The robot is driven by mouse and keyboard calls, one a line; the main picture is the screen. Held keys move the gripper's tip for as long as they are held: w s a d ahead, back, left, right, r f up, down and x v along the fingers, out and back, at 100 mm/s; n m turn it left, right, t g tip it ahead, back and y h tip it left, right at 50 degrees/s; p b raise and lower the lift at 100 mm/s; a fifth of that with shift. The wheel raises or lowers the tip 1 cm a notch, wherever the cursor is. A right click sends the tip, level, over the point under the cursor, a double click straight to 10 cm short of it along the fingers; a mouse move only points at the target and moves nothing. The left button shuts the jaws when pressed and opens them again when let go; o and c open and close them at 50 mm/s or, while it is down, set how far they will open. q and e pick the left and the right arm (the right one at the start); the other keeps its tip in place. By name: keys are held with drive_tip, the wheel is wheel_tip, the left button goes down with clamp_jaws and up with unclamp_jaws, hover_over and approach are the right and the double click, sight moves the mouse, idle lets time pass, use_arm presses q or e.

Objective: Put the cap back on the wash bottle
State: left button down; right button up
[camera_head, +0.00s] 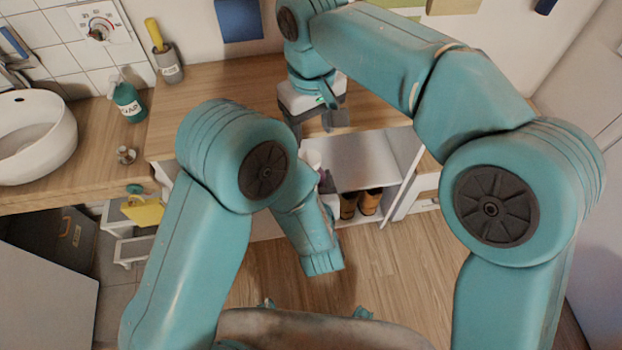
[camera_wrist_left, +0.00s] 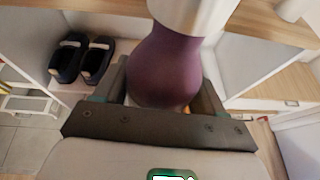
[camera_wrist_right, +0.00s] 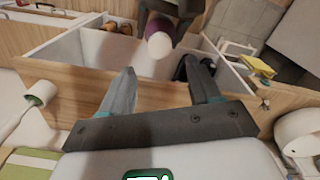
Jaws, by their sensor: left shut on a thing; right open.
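The wash bottle (camera_wrist_left: 168,65) has a rounded purple body and a white upper part. My left gripper (camera_wrist_left: 165,92) is shut around its purple body. In the head view only a small purple and white piece of the bottle (camera_head: 322,173) shows beside my left arm, and that gripper is hidden. My right gripper (camera_head: 314,122) is open and empty above the wooden counter. In the right wrist view, the bottle's white end (camera_wrist_right: 160,45) shows beyond and below the open fingers of my right gripper (camera_wrist_right: 163,78), apart from them. I cannot make out a separate cap.
The wooden counter (camera_head: 200,92) holds a soap bottle (camera_head: 128,102), a sink (camera_head: 35,140) and a cup with a yellow handle (camera_head: 168,65). Below is an open shelf with dark shoes (camera_wrist_left: 95,62) and brown boots (camera_head: 369,201). A white cup (camera_wrist_right: 40,92) shows left in the right wrist view.

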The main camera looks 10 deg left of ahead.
sight(312, 157)
wheel_tip(312, 157, down, 8)
drive_tip(key=shift+r, duration=0.1)
idle(0.4)
drive_tip(key=c, duration=1.1)
drive_tip(key=m, duration=0.4)
drive_tip(key=shift+m, duration=0.4)
drive_tip(key=m, duration=0.6)
drive_tip(key=shift+m, duration=0.3)
drive_tip(key=o, duration=1.2)
wheel_tip(312, 157, up, 12)
drive_tip(key=shift+f, duration=0.1)
